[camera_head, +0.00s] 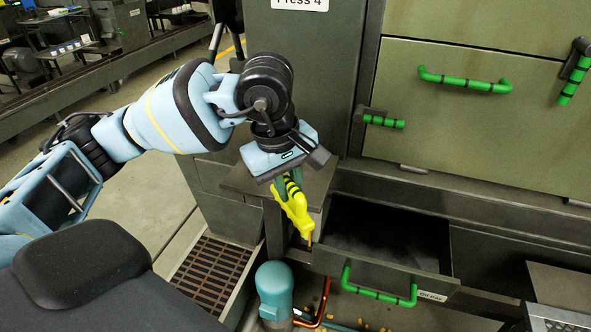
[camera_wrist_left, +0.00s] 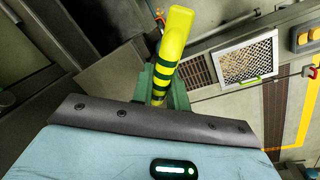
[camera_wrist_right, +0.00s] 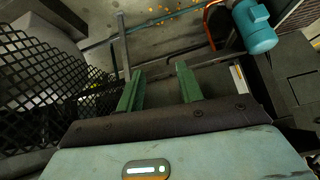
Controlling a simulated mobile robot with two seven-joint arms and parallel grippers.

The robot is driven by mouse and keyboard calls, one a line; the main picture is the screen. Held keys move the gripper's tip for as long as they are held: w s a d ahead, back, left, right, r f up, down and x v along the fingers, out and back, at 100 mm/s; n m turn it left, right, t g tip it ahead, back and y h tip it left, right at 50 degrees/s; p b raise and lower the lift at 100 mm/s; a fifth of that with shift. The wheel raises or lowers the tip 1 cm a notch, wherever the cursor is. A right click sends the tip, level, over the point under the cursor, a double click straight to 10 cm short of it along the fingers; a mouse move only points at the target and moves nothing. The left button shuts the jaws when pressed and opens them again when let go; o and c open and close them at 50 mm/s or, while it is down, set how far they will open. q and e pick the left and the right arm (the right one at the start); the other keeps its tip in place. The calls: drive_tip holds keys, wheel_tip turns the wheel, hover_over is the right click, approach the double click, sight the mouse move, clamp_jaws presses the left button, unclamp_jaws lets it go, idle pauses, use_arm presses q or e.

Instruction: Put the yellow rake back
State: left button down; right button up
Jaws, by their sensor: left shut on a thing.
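The yellow rake (camera_head: 297,212) is in my left gripper (camera_head: 287,182), which is shut on it. It hangs down, tilted, beside the left end of an open drawer (camera_head: 340,266). Its lower tip is near the drawer's left corner; I cannot tell if they touch. In the left wrist view, its yellow end with dark green bands (camera_wrist_left: 172,48) sticks up between the fingers. My right gripper (camera_wrist_right: 160,88) is empty, with its green fingers apart, over the floor area; it is not in the head view.
The drawer has a green handle (camera_head: 380,292) and a dark, empty-looking inside. A teal motor (camera_head: 274,284) and an orange pipe (camera_head: 322,304) stand below it. A floor grate (camera_head: 210,268) lies left. Large cabinet panels (camera_head: 450,125) with green handles rise behind. Black mesh (camera_wrist_right: 40,75) is left of my right gripper.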

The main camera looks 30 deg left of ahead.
use_arm(q)
drive_tip(key=shift+w+a+r+n+b, duration=0.2)
drive_tip(key=shift+w+a+n, duration=0.1)
drive_tip(key=shift+n, duration=0.3)
drive_tip(key=shift+w+a+r+n+b, duration=0.15)
drive_tip(key=shift+a+r+n+b, duration=0.1)
drive_tip(key=shift+n, duration=0.35)
drive_tip(key=shift+w+a+r+n+t, duration=0.1)
drive_tip(key=shift+a+r+n+t, duration=0.3)
drive_tip(key=shift+n, duration=0.3)
use_arm(e)
drive_tip(key=shift+a+f, duration=0.1)
drive_tip(key=shift+f, duration=0.5)
use_arm(q)
drive_tip(key=w+a+f, duration=0.1)
drive_tip(key=w+a, duration=0.2)
drive_tip(key=w, duration=0.1)
drive_tip(key=w+a+f, duration=0.2)
drive_tip(key=w+a, duration=0.1)
drive_tip(key=w, duration=0.1)
drive_tip(key=w+a+f+p, duration=0.1)
drive_tip(key=w+a, duration=0.2)
drive_tip(key=w, duration=0.1)
drive_tip(key=shift+w+a+f, duration=0.3)
drive_tip(key=shift+a+f, duration=0.05)
drive_tip(key=shift+f, duration=0.05)
use_arm(e)
drive_tip(key=shift+w+r, duration=0.3)
drive_tip(key=shift+r, duration=0.35)
